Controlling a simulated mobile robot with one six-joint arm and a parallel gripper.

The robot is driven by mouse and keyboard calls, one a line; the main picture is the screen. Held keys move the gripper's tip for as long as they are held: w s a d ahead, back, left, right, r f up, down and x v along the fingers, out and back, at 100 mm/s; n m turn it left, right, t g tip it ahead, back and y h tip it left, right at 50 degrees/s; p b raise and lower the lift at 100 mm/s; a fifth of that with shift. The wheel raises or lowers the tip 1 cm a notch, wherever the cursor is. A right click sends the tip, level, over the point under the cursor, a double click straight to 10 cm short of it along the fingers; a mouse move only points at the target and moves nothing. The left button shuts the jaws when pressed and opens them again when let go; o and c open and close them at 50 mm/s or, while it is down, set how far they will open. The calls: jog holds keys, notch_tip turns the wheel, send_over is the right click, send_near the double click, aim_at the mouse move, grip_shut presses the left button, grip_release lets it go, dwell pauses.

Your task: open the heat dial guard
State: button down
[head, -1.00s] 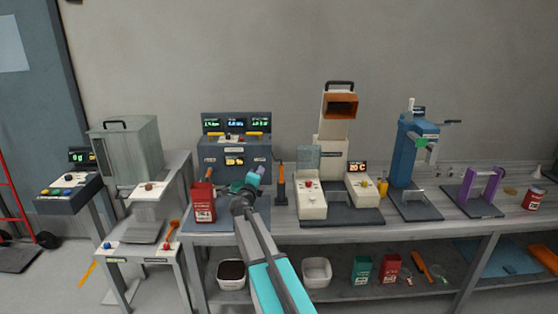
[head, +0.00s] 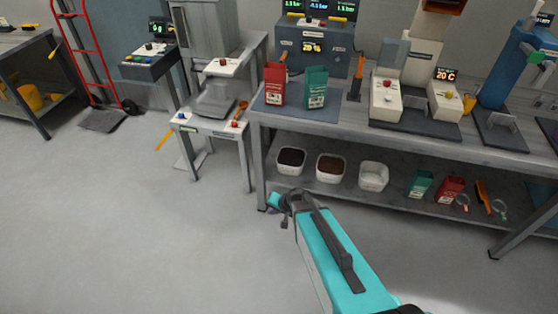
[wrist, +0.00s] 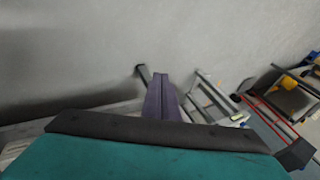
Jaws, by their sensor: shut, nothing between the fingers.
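A white two-block machine (head: 421,57) with a "20 C" display stands on the bench at the upper right of the head view. A grey see-through panel (head: 394,52) stands raised behind its left block. I cannot tell which part is the heat dial guard. My gripper (head: 273,204) is low in front of the bench, well left of and below the machine. In the wrist view its dark fingers (wrist: 162,98) are together with nothing between them. The machine is not recognisable there.
Red (head: 275,84) and green (head: 316,88) packets stand on the bench's left end. White tubs (head: 374,177) and more packets sit on the lower shelf. A scale stand (head: 213,128) is left of the bench. The floor at left and centre is clear.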

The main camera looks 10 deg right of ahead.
jog(key=s+d+f+n+g+h, duration=0.1)
jog(key=s+f+n+g, duration=0.1)
jog(key=s, duration=1)
jog(key=s+d+f+n+g+h+b, duration=0.1)
jog(key=s+f+g, duration=0.3)
jog(key=s, duration=0.7)
jog(key=s+d+f+n+g+h, duration=0.1)
jog(key=s+f+n+g, duration=0.2)
jog(key=s, duration=0.9)
jog(key=shift+s+d+f+g+b, duration=0.15)
jog(key=shift+s+d+g+b, duration=0.2)
jog(key=shift+g, duration=0.55)
